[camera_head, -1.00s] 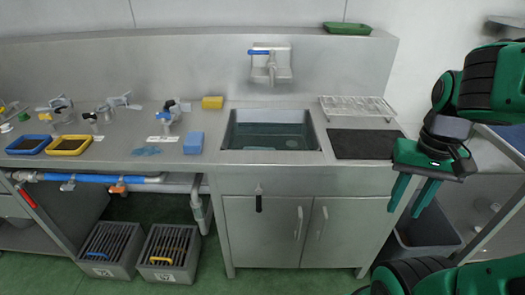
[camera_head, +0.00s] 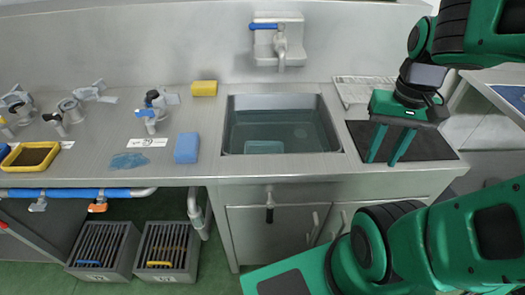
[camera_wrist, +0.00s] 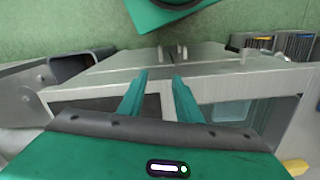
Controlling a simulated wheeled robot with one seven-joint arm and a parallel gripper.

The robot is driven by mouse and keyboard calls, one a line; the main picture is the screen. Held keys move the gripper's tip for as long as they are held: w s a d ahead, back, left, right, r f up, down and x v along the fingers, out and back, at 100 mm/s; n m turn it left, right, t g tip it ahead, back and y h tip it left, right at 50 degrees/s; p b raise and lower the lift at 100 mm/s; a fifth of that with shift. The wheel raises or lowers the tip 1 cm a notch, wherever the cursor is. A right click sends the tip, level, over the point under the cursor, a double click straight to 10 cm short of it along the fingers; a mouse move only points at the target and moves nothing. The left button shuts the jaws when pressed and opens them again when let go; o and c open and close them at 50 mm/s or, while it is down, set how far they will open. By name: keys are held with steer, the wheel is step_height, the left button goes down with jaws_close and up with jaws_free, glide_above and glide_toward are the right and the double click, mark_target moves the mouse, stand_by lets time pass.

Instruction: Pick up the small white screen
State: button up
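A small pale rectangular piece (camera_head: 263,147) lies in the water at the front of the sink (camera_head: 340,138). It may be the small white screen, but the water blurs it and I cannot tell for sure. In the wrist view a pale rectangle (camera_wrist: 230,111) shows inside the sink, right of my fingers. My gripper (camera_head: 382,161) is open and empty, fingers pointing down over the dark mat (camera_head: 430,148), right of the sink. Its two fingers show apart in the wrist view (camera_wrist: 160,77).
A blue sponge (camera_head: 187,147) and a yellow sponge (camera_head: 204,88) lie left of the sink. A tap (camera_head: 280,42) hangs on the wall behind it. A wire rack (camera_head: 362,90) stands behind the mat. Grey crates (camera_head: 103,250) stand below.

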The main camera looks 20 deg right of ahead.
steer(key=shift+o, duration=1.2)
steer(key=shift+a, duration=0.1)
steer(key=o, duration=0.5)
steer(key=shift+s+a+r, duration=0.1)
steer(key=shift+r, duration=0.15)
steer(key=o, duration=1)
steer(key=w, duration=0.1)
steer(key=w+a+n+t, duration=0.1)
steer(key=w, duration=0.1)
steer(key=w+a+n, duration=0.1)
steer(key=w, duration=0.1)
steer(key=shift+r+h, duration=0.15)
steer(key=shift+h, duration=0.25)
steer(key=n+y, duration=0.5)
steer(key=n, duration=1.3)
glide_above(266, 148)
steer(key=s, duration=0.5)
steer(key=shift+t, duration=0.4)
steer(key=f, duration=1.6)
steer(key=shift+w+d+f, duration=0.15)
steer(key=shift+w+d, duration=0.05)
steer(key=shift+d, duration=0.05)
steer(key=shift+w+d+x, duration=0.15)
steer(key=shift+x, duration=1.35)
steer(key=shift+w+d+x, duration=0.15)
steer(key=shift+x, duration=1.3)
